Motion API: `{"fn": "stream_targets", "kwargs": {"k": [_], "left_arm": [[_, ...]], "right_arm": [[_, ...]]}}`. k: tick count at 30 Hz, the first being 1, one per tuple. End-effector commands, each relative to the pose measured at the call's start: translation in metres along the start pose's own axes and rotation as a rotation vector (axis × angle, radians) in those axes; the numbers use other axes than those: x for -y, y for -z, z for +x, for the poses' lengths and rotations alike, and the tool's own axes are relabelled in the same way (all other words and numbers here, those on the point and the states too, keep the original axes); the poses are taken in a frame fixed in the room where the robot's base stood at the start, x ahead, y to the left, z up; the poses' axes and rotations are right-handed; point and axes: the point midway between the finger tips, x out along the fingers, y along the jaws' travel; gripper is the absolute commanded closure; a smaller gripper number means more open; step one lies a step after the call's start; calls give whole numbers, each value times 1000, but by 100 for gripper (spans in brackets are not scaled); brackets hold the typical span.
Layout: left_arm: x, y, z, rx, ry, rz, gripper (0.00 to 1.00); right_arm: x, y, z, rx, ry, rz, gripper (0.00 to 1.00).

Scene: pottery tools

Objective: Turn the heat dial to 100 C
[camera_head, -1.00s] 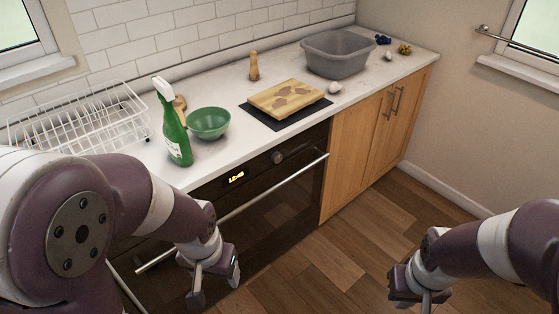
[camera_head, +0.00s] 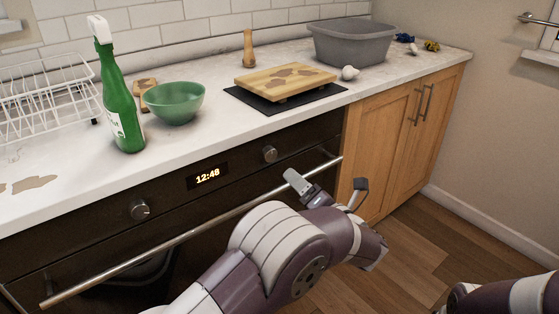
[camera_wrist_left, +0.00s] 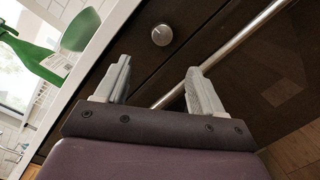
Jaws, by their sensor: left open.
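The oven front has two round metal dials, a left one (camera_head: 139,210) and a right one (camera_head: 270,154), with a clock display (camera_head: 207,176) reading 12:48 between them. I cannot tell from their markings which sets heat. My left gripper (camera_head: 328,187) is open and empty, in front of the oven handle's right end, below and right of the right dial. In the left wrist view one dial (camera_wrist_left: 162,35), apparently the right one, lies ahead of my open fingers (camera_wrist_left: 160,85), apart from them. My right arm shows at the lower right; its gripper is out of view.
The oven's bar handle (camera_head: 190,232) runs below the dials, close to my left fingers. Floor is clear at right.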

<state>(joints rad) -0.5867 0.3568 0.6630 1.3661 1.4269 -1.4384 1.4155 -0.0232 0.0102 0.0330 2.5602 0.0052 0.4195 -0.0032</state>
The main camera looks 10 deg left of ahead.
Motion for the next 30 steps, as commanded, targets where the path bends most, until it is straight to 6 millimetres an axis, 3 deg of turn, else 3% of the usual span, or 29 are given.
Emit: {"fn": "stream_targets", "kwargs": {"k": [15,19,27,30], "left_arm": [[2,1,111,1,3,-2,32],[1,-1,122,3,3,-3,32],[1,-1,124,4,4,-2,32],[1,-1,124,4,4,-2,64]], "right_arm": [[0,-2,18,1,0,0,100],[0,-2,19,1,0,0,100],[0,-2,19,1,0,0,100],[0,-2,19,0,0,0,100]]}}
